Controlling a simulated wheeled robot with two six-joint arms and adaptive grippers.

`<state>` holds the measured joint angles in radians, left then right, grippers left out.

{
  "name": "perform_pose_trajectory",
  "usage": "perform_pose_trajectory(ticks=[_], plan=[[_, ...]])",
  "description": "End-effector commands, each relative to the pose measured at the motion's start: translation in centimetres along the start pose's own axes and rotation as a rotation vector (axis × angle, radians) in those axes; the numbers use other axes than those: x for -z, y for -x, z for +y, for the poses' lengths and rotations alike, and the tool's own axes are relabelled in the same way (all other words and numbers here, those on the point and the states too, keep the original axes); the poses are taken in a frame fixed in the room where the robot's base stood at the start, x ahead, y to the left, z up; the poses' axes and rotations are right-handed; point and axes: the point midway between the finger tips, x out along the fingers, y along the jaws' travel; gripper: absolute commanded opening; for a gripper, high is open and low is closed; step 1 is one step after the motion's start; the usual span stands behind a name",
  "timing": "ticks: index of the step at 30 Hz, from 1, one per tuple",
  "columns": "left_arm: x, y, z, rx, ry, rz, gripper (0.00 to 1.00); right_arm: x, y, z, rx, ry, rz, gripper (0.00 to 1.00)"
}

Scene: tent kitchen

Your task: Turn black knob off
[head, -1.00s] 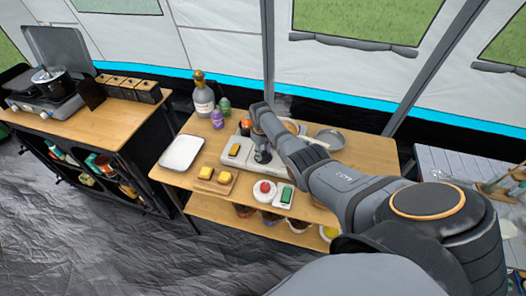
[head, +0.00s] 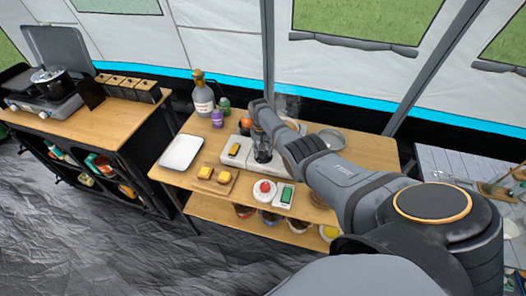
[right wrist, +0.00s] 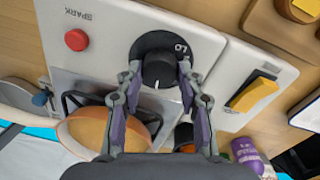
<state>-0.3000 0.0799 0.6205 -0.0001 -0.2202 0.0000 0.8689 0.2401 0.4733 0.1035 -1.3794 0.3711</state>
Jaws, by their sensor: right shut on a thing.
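The black knob (right wrist: 158,70) sits on a dark round dial on the white stove panel (right wrist: 205,75), with an "LO" mark beside it. The knob's white pointer line faces the bottom of the right wrist view. My right gripper (right wrist: 158,74) is shut on the knob, one finger on each side. In the head view my right gripper (head: 263,152) is over the front of the stove on the wooden table, and the knob is hard to make out there. My left gripper is not in view.
A red SPARK button (right wrist: 76,40) and a yellow switch (right wrist: 252,95) flank the dial. An orange-brown bowl-like vessel (right wrist: 100,132) is by the burner. A white tray (head: 181,152), a bottle (head: 202,97) and a red-topped timer (head: 264,190) stand around the stove.

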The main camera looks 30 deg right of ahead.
Motion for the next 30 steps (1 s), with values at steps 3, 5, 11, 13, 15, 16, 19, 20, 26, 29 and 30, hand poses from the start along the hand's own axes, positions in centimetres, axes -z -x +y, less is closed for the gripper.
perform_pose_trajectory(ticks=[3, 5, 11, 13, 15, 16, 19, 20, 26, 29, 30], plan=[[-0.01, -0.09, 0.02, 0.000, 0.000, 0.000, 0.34, 0.04, 0.02, 0.00, 0.000, -0.047, -0.002, 0.06], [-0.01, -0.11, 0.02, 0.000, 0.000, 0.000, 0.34, 0.05, 0.04, -0.01, 0.001, -0.064, -0.003, 0.06], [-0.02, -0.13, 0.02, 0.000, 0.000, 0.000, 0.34, 0.06, 0.07, -0.01, 0.001, -0.098, -0.005, 0.06], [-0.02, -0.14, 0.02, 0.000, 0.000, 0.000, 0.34, 0.06, 0.07, -0.01, 0.001, -0.104, -0.005, 0.06], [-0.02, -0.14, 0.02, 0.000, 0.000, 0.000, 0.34, 0.06, 0.07, -0.01, 0.001, -0.106, -0.005, 0.06], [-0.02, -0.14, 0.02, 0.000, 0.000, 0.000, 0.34, 0.06, 0.07, -0.01, 0.001, -0.106, -0.005, 0.06], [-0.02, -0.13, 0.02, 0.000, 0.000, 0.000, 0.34, 0.06, 0.07, -0.01, 0.001, -0.106, -0.005, 0.06], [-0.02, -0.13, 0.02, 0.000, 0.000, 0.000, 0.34, 0.06, 0.07, -0.01, 0.001, -0.106, -0.005, 0.06], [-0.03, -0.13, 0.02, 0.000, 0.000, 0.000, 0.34, 0.06, 0.07, -0.01, 0.001, -0.106, -0.005, 0.47], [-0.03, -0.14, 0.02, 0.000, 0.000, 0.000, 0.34, 0.06, 0.06, -0.01, 0.001, -0.105, -0.005, 0.60], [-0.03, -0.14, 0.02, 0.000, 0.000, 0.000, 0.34, 0.05, 0.05, 0.00, 0.001, -0.105, -0.005, 0.60]])
